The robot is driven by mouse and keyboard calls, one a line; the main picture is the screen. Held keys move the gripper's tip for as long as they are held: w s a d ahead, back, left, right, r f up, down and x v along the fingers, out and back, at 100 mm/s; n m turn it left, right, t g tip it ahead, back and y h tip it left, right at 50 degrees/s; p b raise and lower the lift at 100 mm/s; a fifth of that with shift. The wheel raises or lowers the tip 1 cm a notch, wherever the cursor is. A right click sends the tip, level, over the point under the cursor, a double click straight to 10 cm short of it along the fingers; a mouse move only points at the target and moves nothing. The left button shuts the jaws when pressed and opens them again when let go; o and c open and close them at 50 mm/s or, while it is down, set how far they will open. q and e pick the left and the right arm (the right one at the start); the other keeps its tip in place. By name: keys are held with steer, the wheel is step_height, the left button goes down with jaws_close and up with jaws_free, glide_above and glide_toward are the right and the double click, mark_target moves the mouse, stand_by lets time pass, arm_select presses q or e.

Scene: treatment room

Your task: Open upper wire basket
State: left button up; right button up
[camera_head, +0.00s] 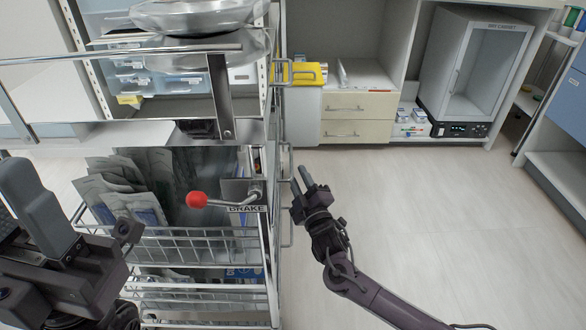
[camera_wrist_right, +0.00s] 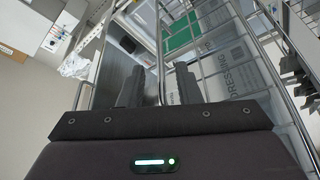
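The upper wire basket (camera_head: 200,245) is in the cart at the left of the head view, holding several grey pouches. Its wire front rail runs below the red-knobbed brake lever. My right gripper (camera_head: 297,180) is just right of the cart's side, by the side wire handles. In the right wrist view, its two fingers (camera_wrist_right: 160,88) are apart, with a thin metal bar showing between them; I cannot tell whether they touch it. My left gripper (camera_head: 45,215) is at the lower left, in front of the basket's left part; its fingertips are not clear.
The red-knobbed brake lever (camera_head: 197,200) sticks out above the basket. A lower wire basket (camera_head: 205,290) is beneath. Steel bowls (camera_head: 190,15) stand on the cart's top. Drawers (camera_head: 358,115) and a dry cabinet (camera_head: 475,65) stand behind. The floor at right is clear.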

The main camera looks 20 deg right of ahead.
steer(key=b+x, duration=0.1)
steer(key=x, duration=0.3)
steer(key=shift+w+r, duration=0.1)
steer(key=shift+w, duration=0.3)
steer(key=shift+c, duration=0.2)
jaws_close()
